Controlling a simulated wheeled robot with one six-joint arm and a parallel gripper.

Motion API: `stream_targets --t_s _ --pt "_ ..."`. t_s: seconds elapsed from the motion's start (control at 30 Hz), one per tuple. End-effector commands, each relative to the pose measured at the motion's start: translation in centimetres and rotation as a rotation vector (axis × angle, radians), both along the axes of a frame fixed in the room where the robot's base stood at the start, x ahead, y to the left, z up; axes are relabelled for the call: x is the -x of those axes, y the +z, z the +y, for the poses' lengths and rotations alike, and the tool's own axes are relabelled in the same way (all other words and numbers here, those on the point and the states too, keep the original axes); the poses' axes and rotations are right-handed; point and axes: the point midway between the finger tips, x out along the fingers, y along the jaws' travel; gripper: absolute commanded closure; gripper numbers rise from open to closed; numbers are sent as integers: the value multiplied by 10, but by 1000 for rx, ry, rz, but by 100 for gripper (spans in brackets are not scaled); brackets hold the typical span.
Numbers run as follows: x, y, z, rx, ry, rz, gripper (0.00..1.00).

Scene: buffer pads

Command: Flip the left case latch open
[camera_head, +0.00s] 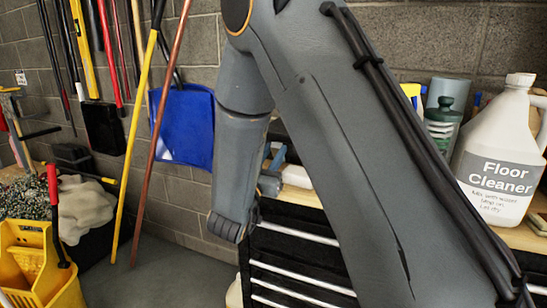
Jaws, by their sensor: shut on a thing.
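No case and no case latch can be made out in this view. My own grey arm fills the middle and right, with its wrist bent down in front of a black drawer cabinet (292,243). My gripper is not visible; the large arm link in the foreground may hide it, along with much of the worktop (524,237).
A white floor cleaner jug (497,150) and a dark green bottle (443,125) stand on the worktop at right. A yellow mop bucket (40,265) stands at lower left. Long-handled tools and a blue shovel (184,125) line the block wall. Some floor (165,270) is clear.

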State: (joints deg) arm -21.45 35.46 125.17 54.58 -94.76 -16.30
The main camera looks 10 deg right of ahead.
Motion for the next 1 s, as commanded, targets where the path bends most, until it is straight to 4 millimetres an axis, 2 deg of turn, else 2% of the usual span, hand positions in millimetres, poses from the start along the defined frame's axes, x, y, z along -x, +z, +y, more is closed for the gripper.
stream_targets --t_s 0.27,0.3,0.4,1.0 --pt "0 0 1 1 2 -2 96" --pt "0 0 1 1 2 -2 72" --pt "0 0 1 1 2 -2 55" --pt "-1 5 -1 -17 -1 23 55"
